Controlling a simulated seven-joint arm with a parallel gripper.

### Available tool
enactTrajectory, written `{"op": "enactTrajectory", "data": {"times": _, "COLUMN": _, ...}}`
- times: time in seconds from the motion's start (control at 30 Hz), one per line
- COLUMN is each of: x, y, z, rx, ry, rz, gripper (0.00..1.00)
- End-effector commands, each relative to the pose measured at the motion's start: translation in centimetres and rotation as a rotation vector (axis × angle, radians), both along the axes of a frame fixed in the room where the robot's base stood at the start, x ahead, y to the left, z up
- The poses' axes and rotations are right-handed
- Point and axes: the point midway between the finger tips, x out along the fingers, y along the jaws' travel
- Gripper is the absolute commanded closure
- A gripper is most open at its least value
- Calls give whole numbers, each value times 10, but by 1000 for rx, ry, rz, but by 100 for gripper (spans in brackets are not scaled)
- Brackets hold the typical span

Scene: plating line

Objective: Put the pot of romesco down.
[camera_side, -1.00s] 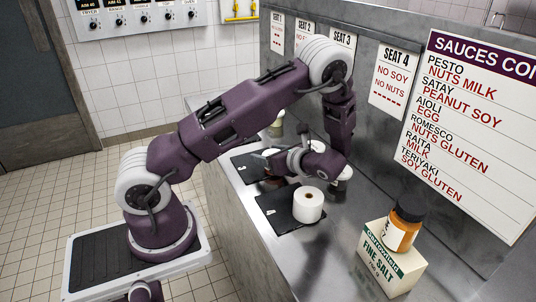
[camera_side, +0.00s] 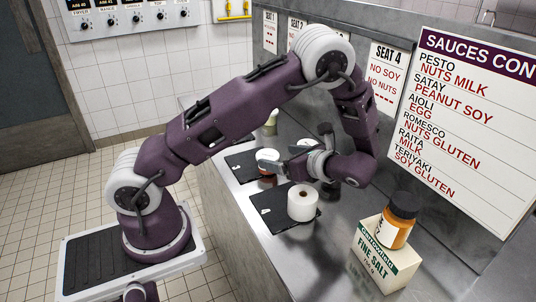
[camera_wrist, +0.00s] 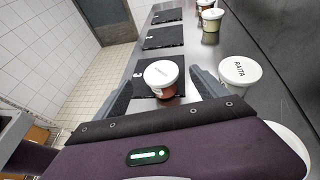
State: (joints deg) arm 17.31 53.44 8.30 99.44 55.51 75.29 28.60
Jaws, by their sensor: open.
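A pot with a white lid and reddish contents, seemingly the romesco (camera_wrist: 163,80), stands upright on a black slate (camera_wrist: 145,88) in the wrist view. The lettering on its lid is too small to read. My gripper (camera_wrist: 163,92) is open and empty, with one finger to each side of the pot in the wrist view. In the side view, my gripper (camera_side: 303,152) is to the right of the pot, apart from it.
A pot marked RAITA (camera_wrist: 240,72) stands close by the right finger. Two more pots, one pale green (camera_wrist: 212,20), are farther along the counter. An orange jar (camera_side: 398,222) stands on the salt box (camera_side: 385,258).

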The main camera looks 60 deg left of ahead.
Motion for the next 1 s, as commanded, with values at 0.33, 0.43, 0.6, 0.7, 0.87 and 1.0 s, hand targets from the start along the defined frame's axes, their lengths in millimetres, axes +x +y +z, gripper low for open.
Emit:
{"op": "enactTrajectory", "data": {"times": 0.33, "x": -19, "y": -33, "z": 45, "rx": -149, "ry": -175, "rz": 136, "gripper": 18}}
{"op": "enactTrajectory", "data": {"times": 0.43, "x": -51, "y": -49, "z": 80, "rx": -328, "ry": -392, "rz": 302, "gripper": 18}}
{"op": "enactTrajectory", "data": {"times": 0.6, "x": -113, "y": -90, "z": 132, "rx": -652, "ry": -801, "rz": 604, "gripper": 18}}
{"op": "enactTrajectory", "data": {"times": 0.7, "x": -145, "y": -117, "z": 153, "rx": -838, "ry": -1037, "rz": 771, "gripper": 18}}
{"op": "enactTrajectory", "data": {"times": 0.87, "x": -176, "y": -147, "z": 169, "rx": -1050, "ry": -1291, "rz": 956, "gripper": 18}}
{"op": "enactTrajectory", "data": {"times": 1.0, "x": -184, "y": -157, "z": 173, "rx": -1126, "ry": -1372, "rz": 1019, "gripper": 18}}
